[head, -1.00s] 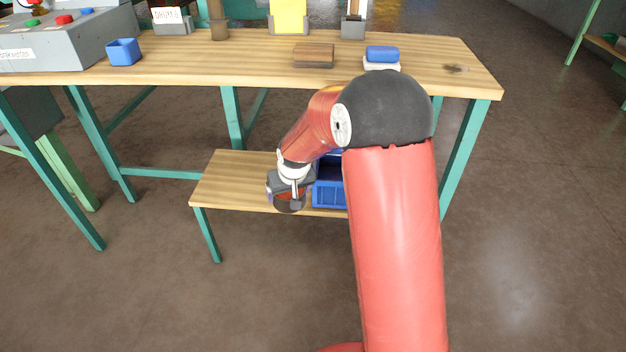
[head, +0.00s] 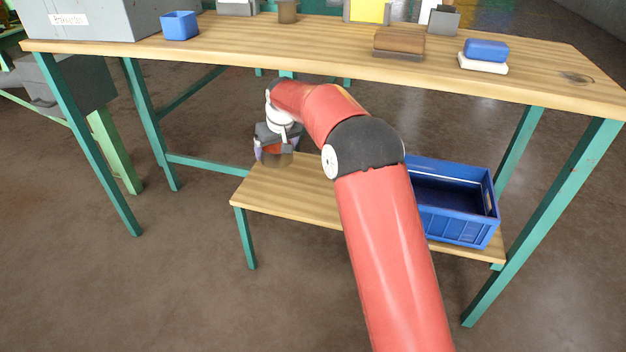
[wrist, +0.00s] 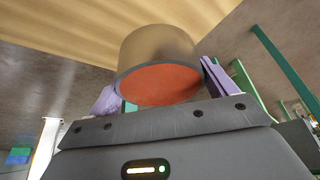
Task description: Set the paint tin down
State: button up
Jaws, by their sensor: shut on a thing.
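My gripper (head: 275,152) is shut on the paint tin (wrist: 160,50), with one purple finger on each side of it. The tin is a metallic cylinder with an orange-red face turned to the wrist camera. In the head view it shows below the jaws (head: 275,160), partly covered by them. It is at the left end of the low wooden shelf (head: 290,205), near the back edge. I cannot tell whether the tin touches the shelf or hangs above it.
A blue crate (head: 455,232) stands on the shelf's right part. The shelf between it and the tin is bare where my arm does not cover it.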

aim_at(281, 161)
jog(key=shift+f+b, duration=0.75)
jog(key=shift+f, duration=4)
jog(key=shift+f, duration=0.15)
jog(key=o, duration=1.5)
jog(key=shift+o, duration=0.2)
jog(key=v, duration=0.7)
jog(key=shift+r+p, duration=0.35)
jog(key=shift+p, duration=0.05)
jog(key=shift+s, duration=0.1)
